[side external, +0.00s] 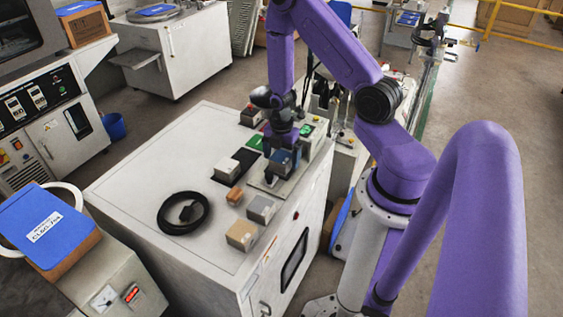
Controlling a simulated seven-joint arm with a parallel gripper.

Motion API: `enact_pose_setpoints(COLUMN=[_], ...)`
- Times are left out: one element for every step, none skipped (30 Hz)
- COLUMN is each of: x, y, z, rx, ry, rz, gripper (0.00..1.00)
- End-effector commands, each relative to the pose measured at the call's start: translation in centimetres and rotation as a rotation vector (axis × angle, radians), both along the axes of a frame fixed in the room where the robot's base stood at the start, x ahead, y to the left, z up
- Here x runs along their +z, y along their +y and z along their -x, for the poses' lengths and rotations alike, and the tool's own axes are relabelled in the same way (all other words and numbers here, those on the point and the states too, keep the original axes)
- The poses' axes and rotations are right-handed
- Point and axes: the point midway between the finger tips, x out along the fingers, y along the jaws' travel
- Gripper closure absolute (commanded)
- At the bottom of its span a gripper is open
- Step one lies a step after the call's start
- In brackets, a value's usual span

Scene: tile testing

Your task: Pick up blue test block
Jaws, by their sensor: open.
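The blue test block (283,160) stands near the right part of the white cabinet top, on or beside a light flat plate. My gripper (281,149) points down right at the block, with its fingers close about it. The jaws are open. My gripper partly hides the block, and I cannot tell whether the fingers touch it.
On the cabinet top (140,190) are a tan block (241,235), a grey block (261,209), a small brown block (234,196), a white-topped block (226,169) on a black pad, and a coiled black cable (183,213). The left part is clear.

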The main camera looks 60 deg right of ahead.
Motion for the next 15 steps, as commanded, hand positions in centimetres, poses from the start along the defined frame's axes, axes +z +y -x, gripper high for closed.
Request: enact_pose_setpoints(x=[-0.45, -0.61, -0.78, -0.88, -0.95, -1.0, -1.01, -1.01, -1.0, -1.0, -0.99, -0.99, -0.98, -0.98, -0.98], y=[0.0, 0.0, 0.0, 0.0, 0.01, 0.01, 0.01, 0.01, 0.01, 0.01, 0.01, 0.01, 0.01, 0.01, 0.01], z=[0.03, 0.02, 0.01, 0.02, 0.03, 0.03, 0.02, 0.02, 0.01, 0.01, 0.01, 0.01, 0.0, 0.01, 0.0], rx=[0.0, 0.0, 0.0, 0.001, 0.001, 0.001, 0.001, 0.001, 0.001, 0.001, 0.001, 0.001, 0.001, 0.001, 0.001], ry=[0.001, 0.0, 0.0, 0.0, 0.0, 0.0, 0.0, 0.0, 0.0, 0.0, 0.0, 0.0, 0.0, 0.0, 0.0], rz=[0.0, 0.0, 0.0, 0.0, 0.0, 0.0, 0.0, 0.0, 0.0, 0.0, 0.0, 0.0, 0.0, 0.0, 0.0], gripper=[0.06, 0.06, 0.06, 0.06, 0.06, 0.06, 0.06, 0.06, 0.06, 0.06, 0.06, 0.06, 0.16, 0.26, 0.39])
